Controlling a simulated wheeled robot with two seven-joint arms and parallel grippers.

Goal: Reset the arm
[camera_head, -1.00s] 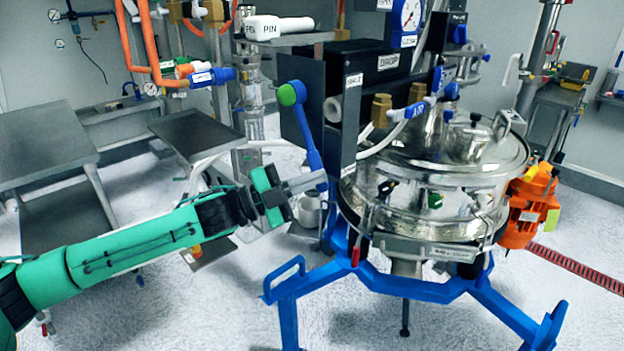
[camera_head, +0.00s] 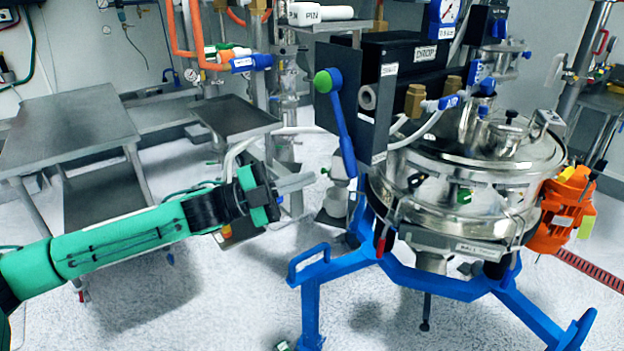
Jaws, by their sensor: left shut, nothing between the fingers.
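My left arm (camera_head: 120,243) comes in from the left, green with black joints. Its left gripper (camera_head: 305,180) is shut and empty, pointing right, with its tip short of the blue lever (camera_head: 344,130) in the picture. I see a gap between the fingertips and the lever. My right gripper is not clearly in view; only a small green part shows at the bottom edge.
The steel sifter (camera_head: 470,190) stands on a blue frame (camera_head: 330,262) at the right, with an orange motor (camera_head: 563,210) beside it. A grey table (camera_head: 70,130) and a smaller steel table (camera_head: 236,115) stand at the left. The floor between arm and frame is clear.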

